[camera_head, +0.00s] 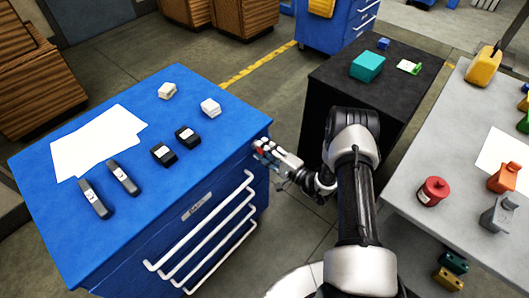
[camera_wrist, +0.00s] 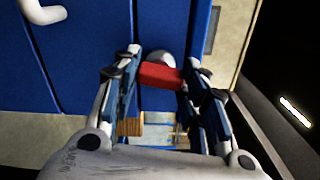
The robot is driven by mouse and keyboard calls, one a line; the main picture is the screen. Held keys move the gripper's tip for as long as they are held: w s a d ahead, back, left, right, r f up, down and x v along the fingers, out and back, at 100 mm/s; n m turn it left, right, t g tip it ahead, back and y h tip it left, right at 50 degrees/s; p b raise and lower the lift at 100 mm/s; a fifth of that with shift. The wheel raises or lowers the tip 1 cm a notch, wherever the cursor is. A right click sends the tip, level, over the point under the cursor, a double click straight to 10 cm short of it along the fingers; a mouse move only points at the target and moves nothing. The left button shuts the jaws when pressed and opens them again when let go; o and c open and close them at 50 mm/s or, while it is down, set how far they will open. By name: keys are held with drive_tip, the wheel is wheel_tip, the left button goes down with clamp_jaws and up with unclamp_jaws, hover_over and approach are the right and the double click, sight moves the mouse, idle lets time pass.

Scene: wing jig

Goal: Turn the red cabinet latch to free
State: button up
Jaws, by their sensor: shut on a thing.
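The red latch (camera_wrist: 160,75) shows in the wrist view as a short red bar lying nearly level, tilted slightly down to the right, in front of a round grey mount (camera_wrist: 161,58) on the blue cabinet front. My gripper (camera_wrist: 162,82) has one finger at each end of the bar and is shut on it. In the head view my gripper (camera_head: 264,149) is at the right end of the blue cabinet (camera_head: 150,195), just below its top edge. Only a little of the red latch (camera_head: 260,150) shows there; the fingers hide the rest.
The cabinet's white drawer handles (camera_head: 215,232) stick out left of my gripper. A black table (camera_head: 345,85) with a teal block (camera_head: 367,66) stands behind my arm. A grey table (camera_head: 440,195) with several parts is at the right. Floor shows between the cabinet and black table.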

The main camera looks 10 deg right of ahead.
drive_tip(key=shift+n+b, duration=0.3)
drive_tip(key=shift+n, duration=0.8)
drive_tip(key=o, duration=1.1)
drive_tip(key=shift+c, duration=0.2)
drive_tip(key=v, duration=1.2)
